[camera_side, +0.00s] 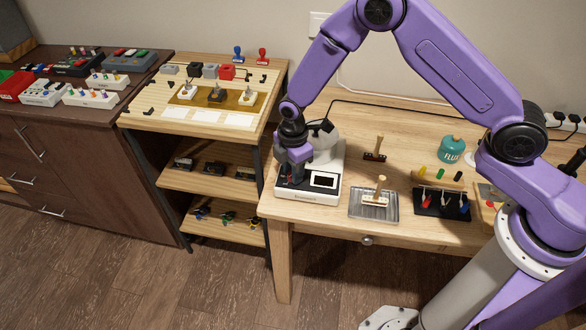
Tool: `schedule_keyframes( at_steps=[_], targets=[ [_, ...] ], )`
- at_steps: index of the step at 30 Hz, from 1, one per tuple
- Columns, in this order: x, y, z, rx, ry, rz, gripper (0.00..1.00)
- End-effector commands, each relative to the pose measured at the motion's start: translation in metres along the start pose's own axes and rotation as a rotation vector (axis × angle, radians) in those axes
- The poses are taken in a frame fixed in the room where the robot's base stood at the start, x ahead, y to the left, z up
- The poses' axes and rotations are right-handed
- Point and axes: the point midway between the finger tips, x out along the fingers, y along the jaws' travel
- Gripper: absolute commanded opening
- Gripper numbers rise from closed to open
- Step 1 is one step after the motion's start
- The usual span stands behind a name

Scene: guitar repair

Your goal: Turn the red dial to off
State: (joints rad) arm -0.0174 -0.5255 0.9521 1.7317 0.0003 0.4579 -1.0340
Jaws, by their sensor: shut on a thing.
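A white device (309,193) with a black-framed display (323,180) stands at the left end of the light wooden table. A rounded white body (325,145) rises at its back. My gripper (292,178) points down over the left part of the device, left of the display. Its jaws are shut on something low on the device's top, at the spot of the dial. The red dial itself is hidden behind the fingers, so its setting cannot be read.
A metal tray (388,210) with a wooden-handled tool stands to the right, near a black rack (428,205) of coloured-handled tools. A green flux can (451,149) stands behind. A black cable runs behind the device. A shelf unit (262,85) stands close on the left.

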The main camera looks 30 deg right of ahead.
Motion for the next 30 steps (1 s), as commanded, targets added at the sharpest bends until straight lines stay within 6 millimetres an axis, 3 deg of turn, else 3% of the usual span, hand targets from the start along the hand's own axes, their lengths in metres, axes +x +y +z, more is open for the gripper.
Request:
schedule_keyframes(
  at_steps=[13, 14, 15, 16, 25, 30],
  targets=[
    [-0.001, 0.000, 0.000, -0.012, 0.000, 0.001, 0.01],
    [0.000, 0.000, 0.000, -0.012, 0.000, 0.001, 0.41],
    [0.000, 0.000, 0.000, -0.012, 0.000, 0.001, 0.54],
    [0.000, 0.000, 0.000, -0.011, 0.000, 0.001, 0.57],
    [-0.001, 0.000, 0.000, -0.010, 0.000, 0.001, 0.57],
    [-0.014, 0.001, -0.001, -0.010, 0.001, 0.002, 0.57]
  ],
)
